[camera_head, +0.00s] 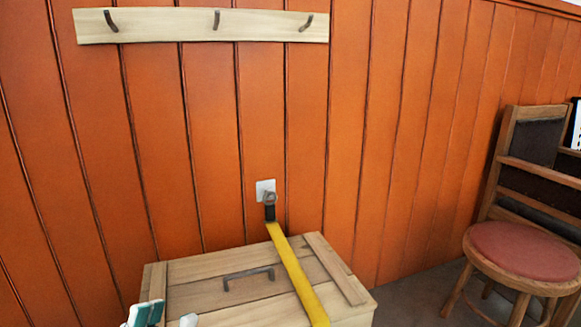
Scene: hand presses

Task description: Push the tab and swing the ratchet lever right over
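A yellow strap (291,268) runs from a dark fitting (269,207) at the wall, down across the lid of a wooden chest (215,266) and out at the bottom edge. The dark fitting hangs from a metal ring on a pale wall plate (262,188). I cannot make out a ratchet lever or tab in this view. My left gripper (165,318) shows only its teal and pale tips at the bottom edge, by the chest's front left. It is left of the strap and apart from it; the rest is cut off. My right gripper is not in view.
The chest lid has a dark handle (248,273) left of the strap. An orange plank wall (400,120) rises behind, with a hook rail (165,25) high up. A wooden chair with a red seat (525,247) stands at right. Bare floor (418,300) lies between chest and chair.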

